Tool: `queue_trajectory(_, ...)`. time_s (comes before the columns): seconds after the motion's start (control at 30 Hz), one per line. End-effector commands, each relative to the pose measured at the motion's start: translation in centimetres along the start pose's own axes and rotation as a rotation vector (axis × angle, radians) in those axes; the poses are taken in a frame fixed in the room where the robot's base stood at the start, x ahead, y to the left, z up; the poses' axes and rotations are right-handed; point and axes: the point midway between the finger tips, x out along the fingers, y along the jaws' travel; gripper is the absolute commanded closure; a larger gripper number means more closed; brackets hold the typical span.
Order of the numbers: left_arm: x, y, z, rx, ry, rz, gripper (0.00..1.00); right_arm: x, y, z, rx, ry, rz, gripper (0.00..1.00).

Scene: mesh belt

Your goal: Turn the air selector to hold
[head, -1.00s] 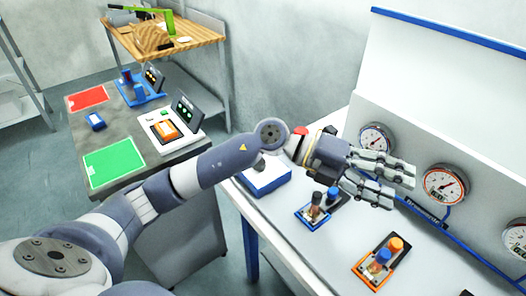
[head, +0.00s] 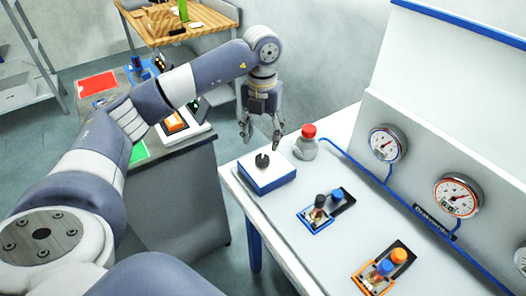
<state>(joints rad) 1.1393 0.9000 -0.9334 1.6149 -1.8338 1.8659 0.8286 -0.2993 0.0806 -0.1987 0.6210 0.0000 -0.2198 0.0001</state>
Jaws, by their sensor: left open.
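A white box with a blue base and a black knob on top, apparently the air selector (head: 266,178), sits at the left end of the white bench. The black knob (head: 262,160) stands up from its top face; I cannot read any position marks. My left gripper (head: 262,142) points down just above and behind the knob in the picture. Its fingers are spread apart with nothing between them, and it looks clear of the knob. My right gripper is not in view.
A blue-framed tray (head: 319,214) and an orange-framed tray (head: 378,277) lie nearer. Gauges (head: 386,144) line the back panel. A grey side table (head: 185,155) stands left.

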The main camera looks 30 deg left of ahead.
Motion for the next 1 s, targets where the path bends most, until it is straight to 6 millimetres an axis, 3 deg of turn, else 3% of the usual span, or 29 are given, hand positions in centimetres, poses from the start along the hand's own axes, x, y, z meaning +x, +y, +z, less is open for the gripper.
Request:
queue_trajectory(0.2, 4.1, 0.0, -0.1, 0.001, 0.004, 0.000, 0.45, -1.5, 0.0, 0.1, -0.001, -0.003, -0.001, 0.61)
queue_trajectory(0.4, 6.6, -0.1, 0.0, 0.001, 0.002, -0.002, 0.45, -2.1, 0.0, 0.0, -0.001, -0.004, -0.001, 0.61)
queue_trajectory(0.77, 7.4, -0.1, 0.0, 0.002, -0.001, -0.003, 0.45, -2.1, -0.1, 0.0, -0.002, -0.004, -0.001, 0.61)
queue_trajectory(0.8, 7.4, -0.1, 0.0, 0.002, -0.001, -0.003, 0.48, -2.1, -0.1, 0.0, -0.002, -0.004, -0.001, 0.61)
queue_trajectory(1.0, 7.4, -0.1, 0.0, 0.002, -0.001, -0.003, 0.90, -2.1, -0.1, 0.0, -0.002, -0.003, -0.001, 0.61)
